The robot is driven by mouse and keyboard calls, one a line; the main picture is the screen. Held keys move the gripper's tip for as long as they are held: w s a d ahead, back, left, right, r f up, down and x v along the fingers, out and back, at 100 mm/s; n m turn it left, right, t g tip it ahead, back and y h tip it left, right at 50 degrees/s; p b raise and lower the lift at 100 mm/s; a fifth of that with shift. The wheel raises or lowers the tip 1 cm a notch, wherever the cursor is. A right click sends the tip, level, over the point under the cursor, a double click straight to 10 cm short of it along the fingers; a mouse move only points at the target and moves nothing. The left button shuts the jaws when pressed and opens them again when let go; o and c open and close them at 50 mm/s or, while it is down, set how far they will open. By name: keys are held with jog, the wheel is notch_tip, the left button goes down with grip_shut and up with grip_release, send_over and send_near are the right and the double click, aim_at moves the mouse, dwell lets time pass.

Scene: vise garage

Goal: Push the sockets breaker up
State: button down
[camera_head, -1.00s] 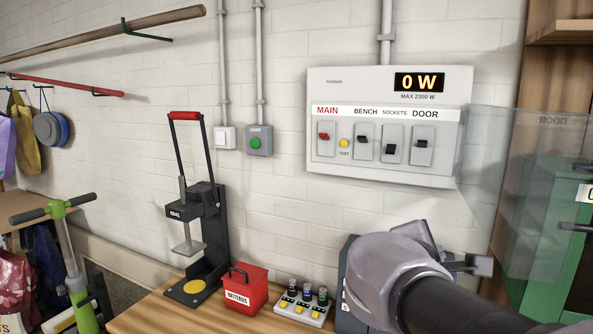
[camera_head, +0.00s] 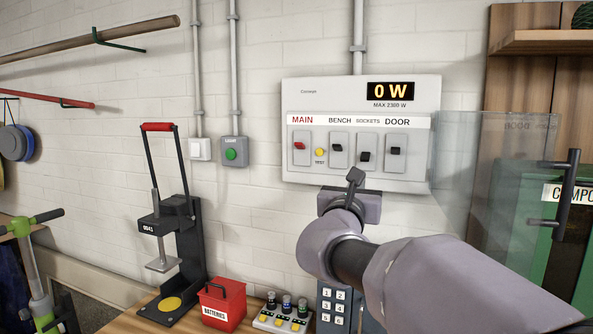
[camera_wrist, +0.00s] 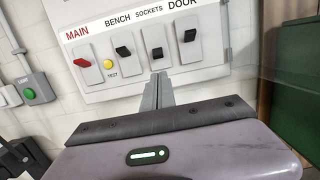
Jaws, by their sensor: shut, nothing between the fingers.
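The breaker panel (camera_head: 300,97) is a white box on the wall with a red MAIN lever and black BENCH, SOCKETS and DOOR levers. The sockets breaker (camera_head: 366,157) is the third switch and sits low in its plate, lower than the bench breaker (camera_head: 337,148) and the door breaker (camera_head: 396,151). In the wrist view the sockets breaker (camera_wrist: 157,53) is just beyond my fingertips. My gripper (camera_head: 355,176) is shut and empty, just below the sockets switch in the picture. I cannot tell whether it touches the panel.
The display (camera_head: 391,91) reads 0 W. A clear open cover (camera_head: 470,170) stands out at the panel's right side. A yellow test button (camera_head: 320,152) is between MAIN and BENCH. Below are a keypad box (camera_head: 335,307), a red batteries box (camera_head: 221,304) and a black press (camera_head: 188,245).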

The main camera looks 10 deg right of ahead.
aim_at(365, 157)
jog(key=x, duration=0.8)
